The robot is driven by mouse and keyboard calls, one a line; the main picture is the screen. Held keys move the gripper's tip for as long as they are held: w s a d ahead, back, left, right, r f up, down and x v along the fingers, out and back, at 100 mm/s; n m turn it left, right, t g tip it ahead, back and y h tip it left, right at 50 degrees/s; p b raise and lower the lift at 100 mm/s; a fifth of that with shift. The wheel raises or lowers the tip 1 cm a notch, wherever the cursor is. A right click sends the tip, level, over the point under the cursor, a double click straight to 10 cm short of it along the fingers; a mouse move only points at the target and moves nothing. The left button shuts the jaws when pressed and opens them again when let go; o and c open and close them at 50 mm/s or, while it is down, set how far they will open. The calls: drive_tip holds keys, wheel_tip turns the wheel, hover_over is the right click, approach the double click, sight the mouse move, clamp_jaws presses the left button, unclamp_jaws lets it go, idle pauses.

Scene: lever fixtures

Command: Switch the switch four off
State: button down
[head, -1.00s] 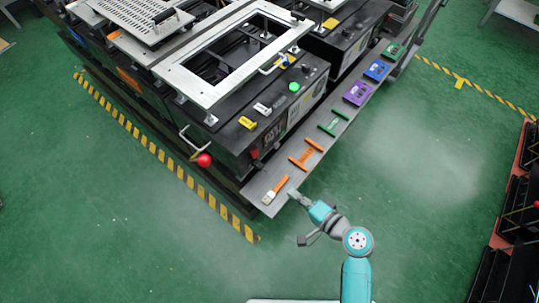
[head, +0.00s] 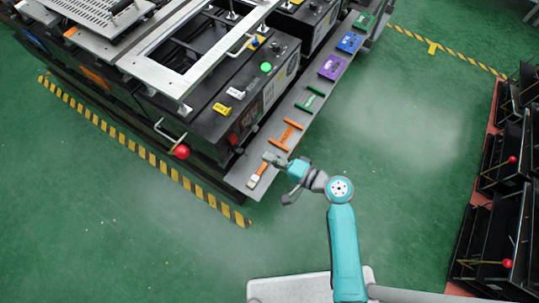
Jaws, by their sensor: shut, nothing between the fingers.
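My gripper (head: 272,159) is shut and empty. In the head view it is over the near end of the grey ledge, by the handle of an orange brush; I cannot tell its height above them. The black fixture (head: 235,120) beyond the ledge carries small yellow and white labelled blocks (head: 236,93), a green round button (head: 266,67) and a red part (head: 233,139) on its face. I cannot read which of these is switch four, nor its position. A lever with a red ball (head: 182,151) sticks out from the fixture's near left side.
The ledge (head: 238,180) holds the orange brush (head: 257,177), an orange handle (head: 287,134), a green handle (head: 310,98), and purple (head: 332,66) and blue (head: 349,42) boxes. Black racks (head: 500,210) stand at the right. Green floor between is clear.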

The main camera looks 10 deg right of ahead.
sight(235, 141)
drive_tip(key=x, duration=1.1)
drive_tip(key=shift+a, duration=0.1)
drive_tip(key=shift+w, duration=0.1)
drive_tip(key=shift+a, duration=0.1)
